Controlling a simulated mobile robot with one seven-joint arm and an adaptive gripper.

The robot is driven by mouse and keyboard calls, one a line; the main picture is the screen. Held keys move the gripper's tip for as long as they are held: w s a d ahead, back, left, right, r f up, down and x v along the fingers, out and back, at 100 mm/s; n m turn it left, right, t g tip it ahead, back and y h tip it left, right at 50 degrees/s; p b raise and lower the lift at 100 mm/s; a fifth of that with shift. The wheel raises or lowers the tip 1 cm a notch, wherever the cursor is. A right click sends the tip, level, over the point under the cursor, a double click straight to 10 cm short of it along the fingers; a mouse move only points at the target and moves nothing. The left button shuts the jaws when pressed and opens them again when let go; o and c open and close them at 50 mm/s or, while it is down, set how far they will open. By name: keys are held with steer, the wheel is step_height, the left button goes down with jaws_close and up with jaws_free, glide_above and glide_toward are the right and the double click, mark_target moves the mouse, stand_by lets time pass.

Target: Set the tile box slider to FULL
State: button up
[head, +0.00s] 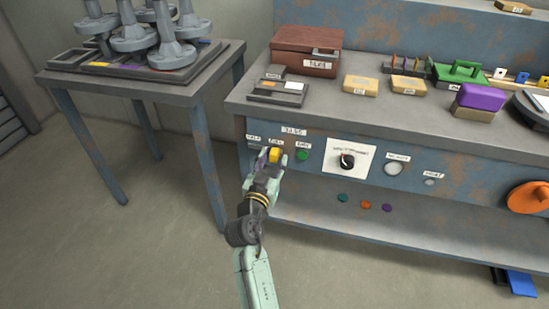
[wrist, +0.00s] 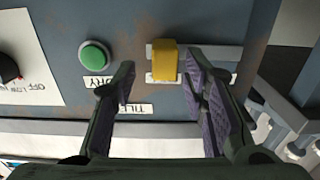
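The slider has a yellow knob (wrist: 165,60) on a grey horizontal track (wrist: 215,56) in the blue front panel. The knob sits at the track's left end in the wrist view, which shows the panel upside down; the knob also shows in the head view (head: 274,155), above my gripper. Small white labels (wrist: 222,77) lie along the track; their words are too small or covered to read surely. My gripper (wrist: 160,68) is open, with one finger on each side of the knob. The right finger is close to the knob; contact is unclear. The left finger is clearly apart.
A green button (wrist: 94,56) is beside the track, with a dial (head: 347,161) on a white plate farther along. The bench top (head: 330,112) holds boxes. A side table (head: 130,86) with grey castings stands left. Open floor lies in front.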

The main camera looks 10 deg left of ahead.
steer(key=s, duration=1)
steer(key=shift+s+a, duration=0.15)
steer(key=shift+s, duration=0.15)
